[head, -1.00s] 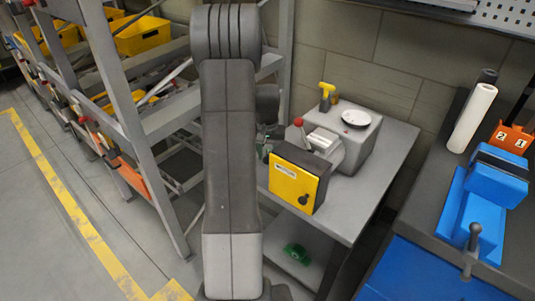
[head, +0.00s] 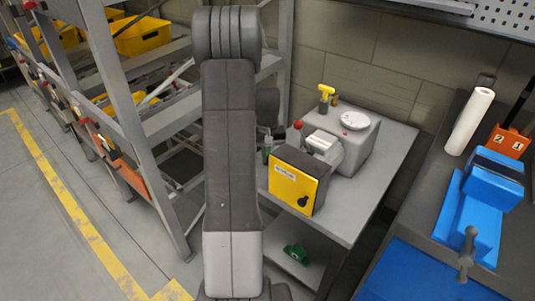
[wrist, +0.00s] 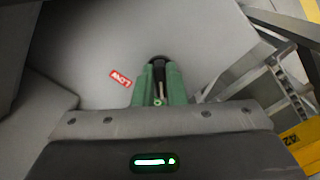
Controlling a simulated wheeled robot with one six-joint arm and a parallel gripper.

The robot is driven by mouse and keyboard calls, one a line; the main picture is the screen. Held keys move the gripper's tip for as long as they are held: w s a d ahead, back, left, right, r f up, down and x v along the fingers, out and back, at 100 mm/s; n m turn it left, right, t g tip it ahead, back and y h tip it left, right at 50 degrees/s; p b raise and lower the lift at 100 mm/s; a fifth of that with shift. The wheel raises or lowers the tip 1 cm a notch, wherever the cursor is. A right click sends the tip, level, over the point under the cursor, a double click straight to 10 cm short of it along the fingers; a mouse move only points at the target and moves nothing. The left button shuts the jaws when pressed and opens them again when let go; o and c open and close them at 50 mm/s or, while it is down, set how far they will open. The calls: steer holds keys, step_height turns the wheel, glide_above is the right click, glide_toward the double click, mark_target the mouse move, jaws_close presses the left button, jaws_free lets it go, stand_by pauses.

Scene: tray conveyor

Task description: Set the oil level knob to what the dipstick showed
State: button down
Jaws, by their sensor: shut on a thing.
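In the wrist view, the two green fingers of my gripper (wrist: 159,92) are closed around a dark rounded knob-like part (wrist: 157,60). A thin pale strip shows between the fingers, and most of the held part is hidden. A red label reading "LOW" (wrist: 120,77) lies to its left on a pale grey surface. I see no other level label and cannot tell the knob's setting. A yellow-fronted box (head: 291,184) with a black knob (head: 303,201) stands on the grey table. I cannot make out a dipstick.
Behind the box is a grey machine (head: 357,142) with a white disc on top. A yellow-topped bottle (head: 326,97) stands by the wall. A rack (head: 135,105) with yellow bins is left. A bench with a blue vise (head: 490,190) and a white roll (head: 468,120) is right.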

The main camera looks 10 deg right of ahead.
steer(key=c, duration=1.5)
jaws_free()
step_height(320, 180, up, 14)
steer(key=shift+f+p, duration=0.1)
steer(key=shift+p, duration=1.05)
step_height(320, 180, down, 14)
steer(key=shift+f+b, duration=0.1)
steer(key=shift+b, duration=1.1)
steer(key=shift+r+m, duration=0.2)
steer(key=shift+m, duration=0.1)
